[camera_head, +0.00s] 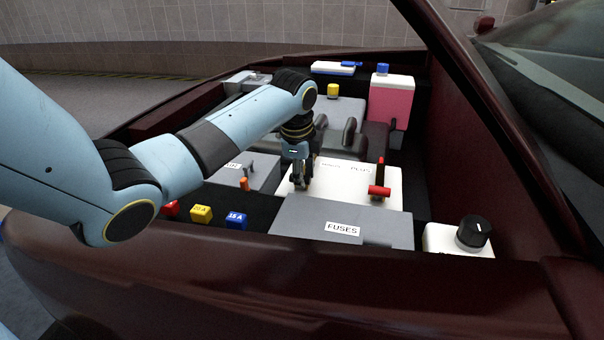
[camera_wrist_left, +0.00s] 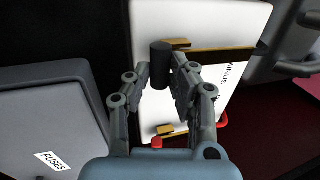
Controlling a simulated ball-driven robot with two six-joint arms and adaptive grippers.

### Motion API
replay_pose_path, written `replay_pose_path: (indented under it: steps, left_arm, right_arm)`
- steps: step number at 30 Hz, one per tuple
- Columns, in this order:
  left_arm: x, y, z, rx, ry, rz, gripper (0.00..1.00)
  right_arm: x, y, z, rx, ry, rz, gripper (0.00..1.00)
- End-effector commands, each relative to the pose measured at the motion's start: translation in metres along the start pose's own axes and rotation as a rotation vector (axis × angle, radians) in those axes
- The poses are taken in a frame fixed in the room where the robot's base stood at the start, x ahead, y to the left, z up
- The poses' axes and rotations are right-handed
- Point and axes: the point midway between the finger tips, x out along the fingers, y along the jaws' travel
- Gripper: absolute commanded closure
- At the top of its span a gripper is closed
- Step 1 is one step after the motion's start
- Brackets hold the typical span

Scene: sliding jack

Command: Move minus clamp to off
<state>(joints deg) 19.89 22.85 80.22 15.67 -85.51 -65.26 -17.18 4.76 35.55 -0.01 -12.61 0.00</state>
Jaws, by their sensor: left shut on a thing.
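The white battery (camera_head: 345,177) sits in the engine bay, with a MINUS label readable in the left wrist view. My left gripper (camera_head: 299,172) reaches down over the battery's left side. In the left wrist view its fingers are closed around the minus clamp (camera_wrist_left: 159,58), a dark upright cylinder near a brass-coloured piece and a dark bar. In the head view the gripper hides most of that clamp. The red plus clamp (camera_head: 380,184) stands on the battery's right side; its red parts also show in the left wrist view (camera_wrist_left: 222,121). My right gripper is in neither view.
The grey FUSES box (camera_head: 345,224) lies in front of the battery, with coloured fuses (camera_head: 201,214) at its left. A white box with a black knob (camera_head: 473,232) is at the right. A pink reservoir (camera_head: 391,100) stands behind. The raised dark red hood (camera_head: 475,110) bounds the right.

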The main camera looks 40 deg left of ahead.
Motion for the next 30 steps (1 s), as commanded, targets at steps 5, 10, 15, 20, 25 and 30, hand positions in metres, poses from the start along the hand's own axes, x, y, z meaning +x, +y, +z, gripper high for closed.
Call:
replay_pose_path:
  steps: [5,10,15,20,25,30]
  left_arm:
    - [0.0,0.001,0.0,-0.001,-0.001,0.013,1.0]
    - [-0.008,-0.004,0.001,-0.003,-0.003,0.056,1.0]
    - [-0.023,-0.013,0.0,-0.003,-0.002,0.15,1.0]
    - [-0.039,-0.021,0.0,-0.003,-0.001,0.257,1.0]
    - [-0.054,-0.039,0.0,-0.002,0.0,0.259,1.0]
    - [-0.064,-0.059,0.001,-0.003,0.0,0.255,1.0]
  right_arm:
    - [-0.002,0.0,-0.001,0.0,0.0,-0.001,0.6]
    - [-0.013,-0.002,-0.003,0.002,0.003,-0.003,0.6]
    - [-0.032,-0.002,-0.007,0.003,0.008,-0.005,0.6]
    - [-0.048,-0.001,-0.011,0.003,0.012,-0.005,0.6]
    - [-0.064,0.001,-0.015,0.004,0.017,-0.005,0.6]
    - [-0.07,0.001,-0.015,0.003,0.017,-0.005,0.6]
